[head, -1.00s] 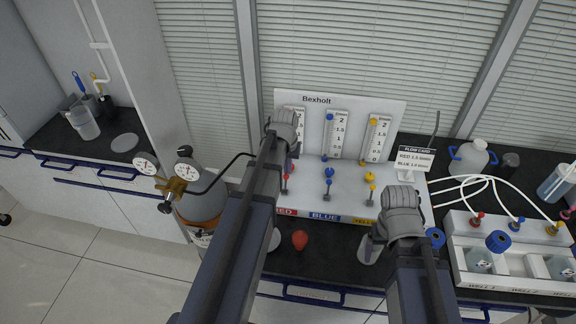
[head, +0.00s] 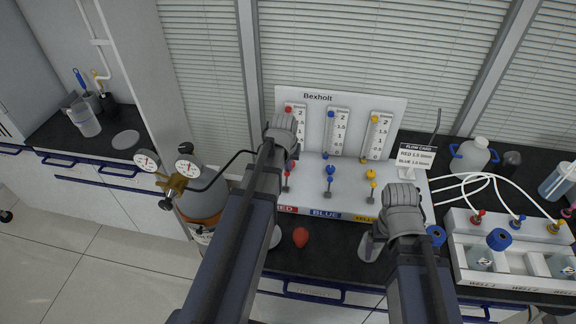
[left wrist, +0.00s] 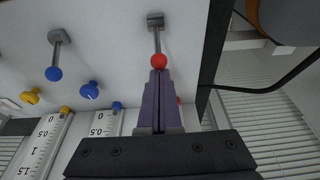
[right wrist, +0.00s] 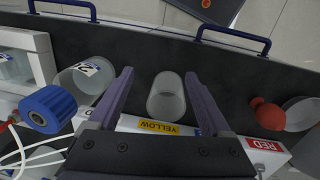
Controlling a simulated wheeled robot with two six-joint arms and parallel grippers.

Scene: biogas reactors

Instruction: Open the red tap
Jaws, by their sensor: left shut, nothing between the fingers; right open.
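The red tap is a grey lever with a red ball end (left wrist: 158,61) on the white panel. In the left wrist view its ball lies right at the tips of my left gripper (left wrist: 158,74), which is shut and empty. I cannot tell whether they touch. In the head view my left gripper (head: 291,158) reaches down at the panel's red column, and the tap's lever (head: 287,186) shows below it. My right gripper (right wrist: 158,76) is open and empty, above the bench near a clear beaker (right wrist: 166,97). It also shows in the head view (head: 372,246).
A blue tap (left wrist: 54,73) stands beside the red one, with a yellow tap (head: 371,198) further right. A gas cylinder with gauges (head: 203,204) stands left. A red bulb (head: 301,237) is on the bench front. A flow card (head: 416,158) and a white bottle rack (head: 515,285) are at right.

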